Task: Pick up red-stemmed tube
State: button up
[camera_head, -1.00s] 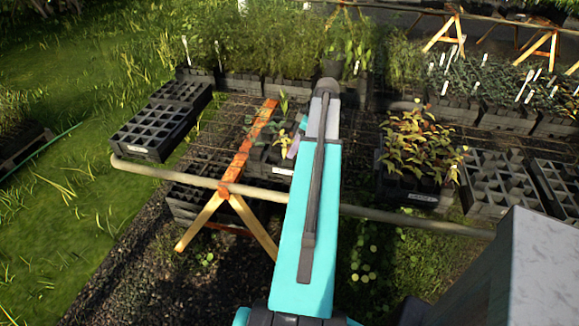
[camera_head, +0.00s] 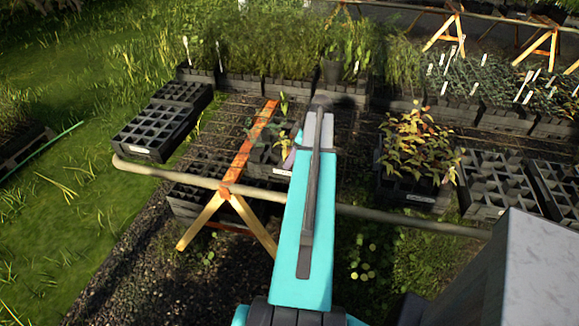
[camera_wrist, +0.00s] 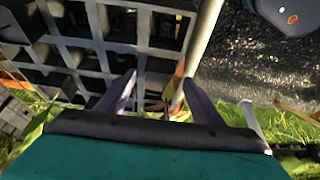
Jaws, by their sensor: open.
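My gripper (camera_wrist: 160,92) is open in the wrist view, with two purple-grey fingers apart. A black cell tray (camera_wrist: 75,62) lies beyond the left finger, and its nearby cells look empty. A little orange and green shows between the fingers, but I cannot tell if it is a stem. In the head view my arm hides most of the gripper. Just left of the arm, a black tray (camera_head: 268,171) holds a few plants (camera_head: 268,146). I cannot make out a red-stemmed tube for certain in either view.
A pale rail (camera_head: 180,177) runs along the bench front, over an orange trestle (camera_head: 240,150). Empty trays (camera_head: 155,131) sit at the left. A tray of yellow-red plants (camera_head: 415,150) stands to the right. Dense green plants (camera_head: 280,45) fill the back.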

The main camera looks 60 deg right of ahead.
dwell(0.5)
grip_shut()
